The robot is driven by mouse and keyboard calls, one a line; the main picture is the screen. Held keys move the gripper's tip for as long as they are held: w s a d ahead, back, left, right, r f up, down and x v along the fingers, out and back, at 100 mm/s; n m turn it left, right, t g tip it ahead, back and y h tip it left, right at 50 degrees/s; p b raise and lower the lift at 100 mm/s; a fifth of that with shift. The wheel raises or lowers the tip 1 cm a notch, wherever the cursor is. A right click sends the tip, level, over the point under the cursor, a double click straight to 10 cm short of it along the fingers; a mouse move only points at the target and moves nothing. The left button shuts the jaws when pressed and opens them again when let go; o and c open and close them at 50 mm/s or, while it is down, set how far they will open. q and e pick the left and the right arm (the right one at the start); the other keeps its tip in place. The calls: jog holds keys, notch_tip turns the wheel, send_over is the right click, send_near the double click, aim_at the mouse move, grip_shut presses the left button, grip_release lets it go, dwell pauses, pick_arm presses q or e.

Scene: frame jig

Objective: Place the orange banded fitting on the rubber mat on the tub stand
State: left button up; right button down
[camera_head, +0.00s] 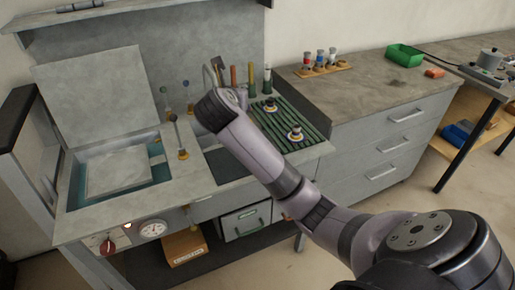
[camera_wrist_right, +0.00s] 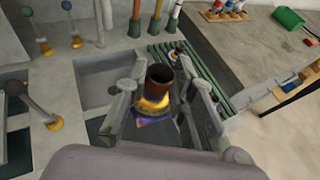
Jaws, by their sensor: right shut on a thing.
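My right gripper (camera_wrist_right: 165,100) is shut on a fitting (camera_wrist_right: 155,96) with a dark reddish-brown tubular top, an orange-yellow band and a purplish lower part. It is held above the grey sink area. In the head view my right wrist hides the fingers and the fitting. The green ribbed rubber mat (camera_head: 308,140) lies on the stand to the right of the wrist; it also shows in the right wrist view (camera_wrist_right: 205,83), beyond the right finger. Two fittings stand on the mat, one toward the back (camera_head: 270,104) and one nearer the front (camera_head: 295,133). My left gripper is not in view.
Upright coloured tools (camera_head: 251,78) stand behind the mat. Metal levers with yellow bases (camera_head: 183,154) stand left of the wrist. A wooden rack (camera_head: 328,69) with several fittings and a green bin (camera_head: 404,55) are on the right counter. Bare mat shows around its fittings.

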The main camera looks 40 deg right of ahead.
jog(key=f+b, duration=0.1)
jog(key=f, duration=1.5)
jog(key=shift+w+a+b, duration=0.1)
jog(key=shift+a+b, duration=0.1)
jog(key=shift+b, duration=0.2)
notch_tip(320, 180, down, 4)
jog(key=shift+r, duration=0.2)
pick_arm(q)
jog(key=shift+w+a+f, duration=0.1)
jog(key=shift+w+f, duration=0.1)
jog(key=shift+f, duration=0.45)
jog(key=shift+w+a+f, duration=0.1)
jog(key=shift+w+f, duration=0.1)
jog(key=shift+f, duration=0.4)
pick_arm(e)
jog(key=c, duration=1.4)
grip_release()
jog(key=shift+f, duration=0.1)
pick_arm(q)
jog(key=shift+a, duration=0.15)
pick_arm(e)
jog(key=shift+o, duration=0.2)
